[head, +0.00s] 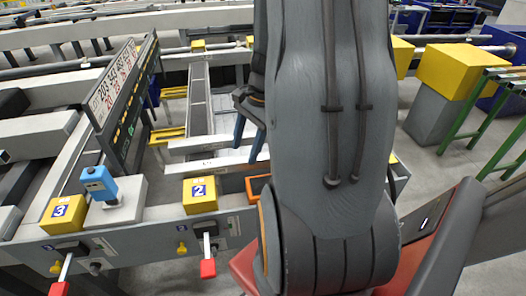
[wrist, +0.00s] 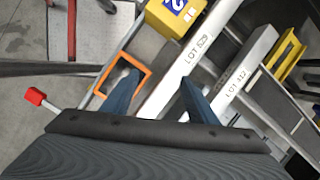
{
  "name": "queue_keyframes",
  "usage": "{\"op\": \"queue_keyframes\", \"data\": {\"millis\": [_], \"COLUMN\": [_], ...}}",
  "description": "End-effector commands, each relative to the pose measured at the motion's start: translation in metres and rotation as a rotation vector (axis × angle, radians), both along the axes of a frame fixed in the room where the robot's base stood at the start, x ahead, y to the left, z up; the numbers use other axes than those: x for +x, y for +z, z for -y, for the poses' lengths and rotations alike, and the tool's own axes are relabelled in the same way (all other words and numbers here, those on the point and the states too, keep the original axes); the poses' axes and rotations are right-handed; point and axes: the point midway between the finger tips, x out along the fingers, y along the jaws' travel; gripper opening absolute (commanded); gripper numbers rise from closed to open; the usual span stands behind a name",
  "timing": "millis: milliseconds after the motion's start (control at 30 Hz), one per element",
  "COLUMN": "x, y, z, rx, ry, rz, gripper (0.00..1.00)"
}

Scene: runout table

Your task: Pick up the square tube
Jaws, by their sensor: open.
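Two pale grey square-section bars lie side by side in the wrist view, one marked LOT 629 (wrist: 195,58) and one marked LOT 442 (wrist: 238,85). I cannot tell from their faces which is a hollow tube. In the head view the LOT 629 bar (head: 205,166) appears as the nearer one and the LOT 442 bar (head: 195,145) as the farther. My gripper (wrist: 158,80) is open, with its two blue fingers on either side of the LOT 629 bar in the picture. In the head view my gripper (head: 248,150) is over the bars' right part, partly hidden by my arm. Contact is not visible.
An orange square frame (wrist: 122,67) is beside the left finger. A yellow block marked 2 (head: 200,194) stands on the near rail, with a red-handled lever (head: 208,267) below. A blue device (head: 98,183) and yellow block 3 (head: 62,214) are left. A sign board (head: 118,90) rises behind.

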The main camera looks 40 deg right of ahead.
Motion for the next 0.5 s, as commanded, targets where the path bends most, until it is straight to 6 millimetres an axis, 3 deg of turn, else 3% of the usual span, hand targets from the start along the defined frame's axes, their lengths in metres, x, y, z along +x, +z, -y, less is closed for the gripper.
{"op": "queue_keyframes", "data": {"millis": [33, 200, 333, 500], "x": [-0.006, -0.013, -0.015, -0.012], "y": [0.005, 0.004, 0.001, -0.013], "z": [0.02, 0.062, 0.074, 0.071], "rx": [0.026, 0.088, 0.111, 0.117], "ry": [-0.121, -0.393, -0.48, -0.495], "rz": [-0.012, -0.034, -0.041, -0.043], "gripper": [0.53, 0.53, 0.53, 0.53]}}
